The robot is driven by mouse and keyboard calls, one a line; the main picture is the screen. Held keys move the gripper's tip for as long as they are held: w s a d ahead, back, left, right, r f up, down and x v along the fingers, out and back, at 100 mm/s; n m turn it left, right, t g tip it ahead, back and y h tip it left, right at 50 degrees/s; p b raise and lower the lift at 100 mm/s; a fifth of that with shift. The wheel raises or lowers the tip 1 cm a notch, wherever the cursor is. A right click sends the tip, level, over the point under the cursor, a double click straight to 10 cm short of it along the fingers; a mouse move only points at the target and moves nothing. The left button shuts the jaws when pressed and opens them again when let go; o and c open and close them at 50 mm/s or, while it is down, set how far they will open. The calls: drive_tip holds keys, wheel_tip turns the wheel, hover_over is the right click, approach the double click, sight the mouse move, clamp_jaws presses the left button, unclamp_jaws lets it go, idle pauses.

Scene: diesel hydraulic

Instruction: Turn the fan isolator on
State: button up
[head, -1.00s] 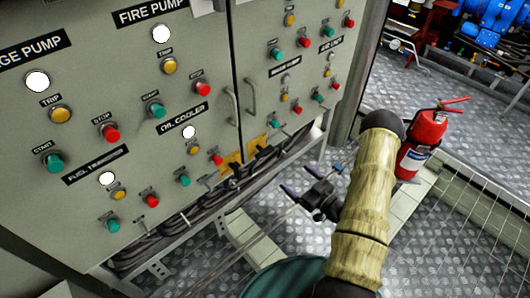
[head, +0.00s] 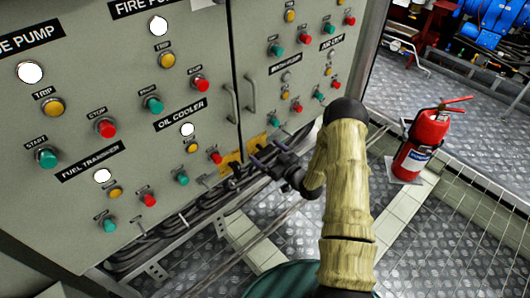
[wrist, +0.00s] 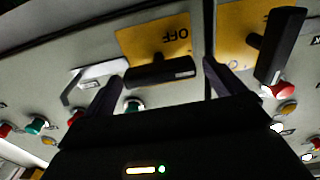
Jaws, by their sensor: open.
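Two rotary isolators with black bar handles on yellow plates show in the wrist view. The left isolator's handle (wrist: 160,73) lies nearly level, under an upside-down OFF on its yellow plate (wrist: 178,32). The right isolator's handle (wrist: 280,45) stands steeply on its own yellow plate (wrist: 232,25). I cannot read which one is the fan isolator. My gripper (wrist: 163,70) is open, its fingers spread to either side of the left handle; contact is not visible. In the head view my gripper (head: 266,156) is close to the yellow plates (head: 229,163) low on the cabinet, partly hiding them.
The grey cabinet (head: 75,85) carries several red, green and yellow buttons and door handles (head: 251,95). Cables (head: 205,205) run beneath it. A red fire extinguisher (head: 425,135) stands right of my arm. Chequered floor (head: 430,250) is open in front.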

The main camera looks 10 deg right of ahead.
drive_tip(key=shift+w+a, duration=0.35)
drive_tip(key=shift+w, duration=0.3)
drive_tip(key=c, duration=1)
